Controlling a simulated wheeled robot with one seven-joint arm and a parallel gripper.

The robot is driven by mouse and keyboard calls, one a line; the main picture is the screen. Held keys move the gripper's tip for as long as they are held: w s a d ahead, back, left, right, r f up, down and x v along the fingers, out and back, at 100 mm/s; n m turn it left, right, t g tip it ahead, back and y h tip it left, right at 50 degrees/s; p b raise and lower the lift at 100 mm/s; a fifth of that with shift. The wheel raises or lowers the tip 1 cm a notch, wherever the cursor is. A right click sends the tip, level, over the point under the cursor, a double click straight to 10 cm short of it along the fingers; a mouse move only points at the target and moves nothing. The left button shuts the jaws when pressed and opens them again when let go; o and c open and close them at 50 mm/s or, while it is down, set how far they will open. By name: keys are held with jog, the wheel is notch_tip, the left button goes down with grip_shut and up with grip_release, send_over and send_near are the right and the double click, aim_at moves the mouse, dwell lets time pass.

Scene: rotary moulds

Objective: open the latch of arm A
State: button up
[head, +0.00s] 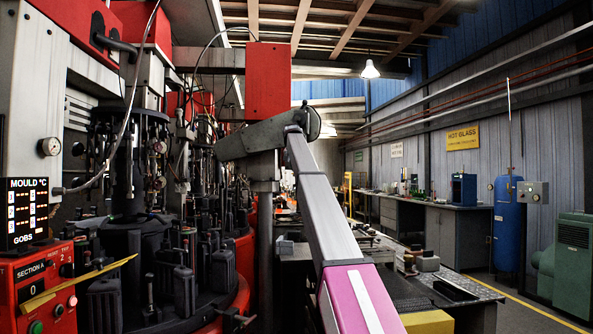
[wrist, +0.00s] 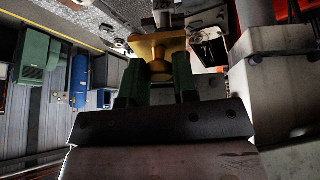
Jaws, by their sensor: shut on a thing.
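My gripper (wrist: 158,80) shows in the wrist view, its two dark green fingers shut on a brass-coloured knob (wrist: 159,47). The knob has a wide flat top and a narrower stem running down between the fingers. A grey metal part with a small dark marking (wrist: 163,6) stands just beyond the knob; the marking is too small to read. Whether the knob belongs to the latch of arm A cannot be told from a label.
The rotary machine (head: 130,230) with several dark moulds fills the left of the head view. A control panel (head: 40,290) stands at lower left. A pale machine block (wrist: 275,90) is close on the gripper's right. A blue tank (head: 508,224) and green cabinet (head: 573,262) stand far right.

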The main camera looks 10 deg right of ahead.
jog(key=shift+w+d+r+g+y, duration=0.15)
jog(key=shift+w+r+g+y, duration=0.25)
jog(key=shift+g, duration=0.6)
jog(key=o, duration=0.9)
jog(key=v, duration=1)
jog(key=shift+r, duration=0.35)
